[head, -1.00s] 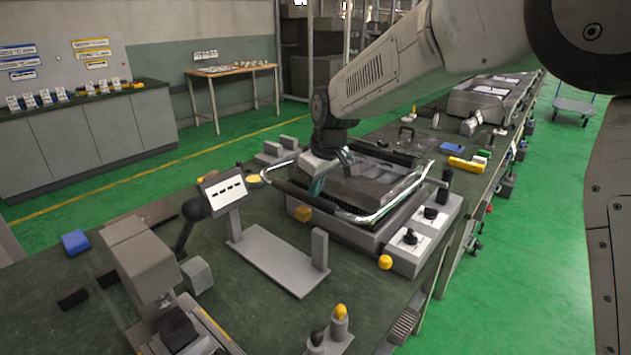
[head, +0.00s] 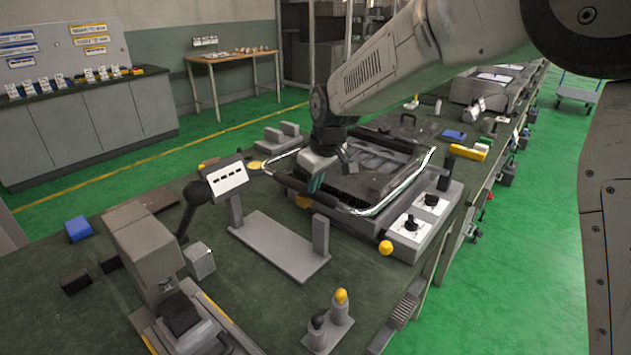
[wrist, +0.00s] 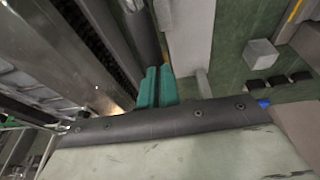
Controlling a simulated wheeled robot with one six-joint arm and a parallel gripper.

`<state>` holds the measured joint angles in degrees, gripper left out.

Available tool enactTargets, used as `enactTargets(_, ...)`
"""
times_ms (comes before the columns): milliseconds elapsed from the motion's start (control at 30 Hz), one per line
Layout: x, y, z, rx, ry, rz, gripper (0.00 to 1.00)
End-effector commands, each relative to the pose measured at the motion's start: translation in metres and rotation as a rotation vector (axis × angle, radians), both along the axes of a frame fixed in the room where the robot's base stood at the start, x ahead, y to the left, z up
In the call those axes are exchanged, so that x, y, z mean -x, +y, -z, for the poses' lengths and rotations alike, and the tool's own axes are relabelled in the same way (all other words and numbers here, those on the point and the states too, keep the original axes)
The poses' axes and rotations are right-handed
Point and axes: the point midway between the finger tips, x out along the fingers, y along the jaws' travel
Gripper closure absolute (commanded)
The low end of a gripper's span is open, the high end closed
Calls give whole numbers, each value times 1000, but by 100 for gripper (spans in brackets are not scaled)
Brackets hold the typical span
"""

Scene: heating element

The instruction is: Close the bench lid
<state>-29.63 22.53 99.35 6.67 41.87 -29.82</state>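The bench lid (head: 385,163) is a dark panel with a shiny silver rim and a dark front bar, on the grey heating unit (head: 380,222) in the head view. It is low over the unit; whether it rests fully on it I cannot tell. My gripper (head: 316,183) points down at the lid's front left edge. In the wrist view, the teal fingers of my gripper (wrist: 156,88) are close together beside a dark bolted bar (wrist: 170,122), with nothing visible between them. Contact with the bar is unclear.
Two white control panels with black knobs (head: 410,224) sit on the unit's right. A grey stand with a white label (head: 228,180) is close on the left of my gripper. A grey press (head: 145,245) stands at front left. Green floor (head: 530,250) is clear on the right.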

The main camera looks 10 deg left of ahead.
Motion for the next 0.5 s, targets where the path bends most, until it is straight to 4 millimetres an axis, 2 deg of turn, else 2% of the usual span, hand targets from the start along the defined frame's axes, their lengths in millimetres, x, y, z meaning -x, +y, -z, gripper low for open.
enactTargets(67,3,0,-11,0,1,0,100)
enactTargets(300,11,-6,-71,-7,-15,4,100)
enactTargets(500,20,-14,-110,-7,-15,3,100)
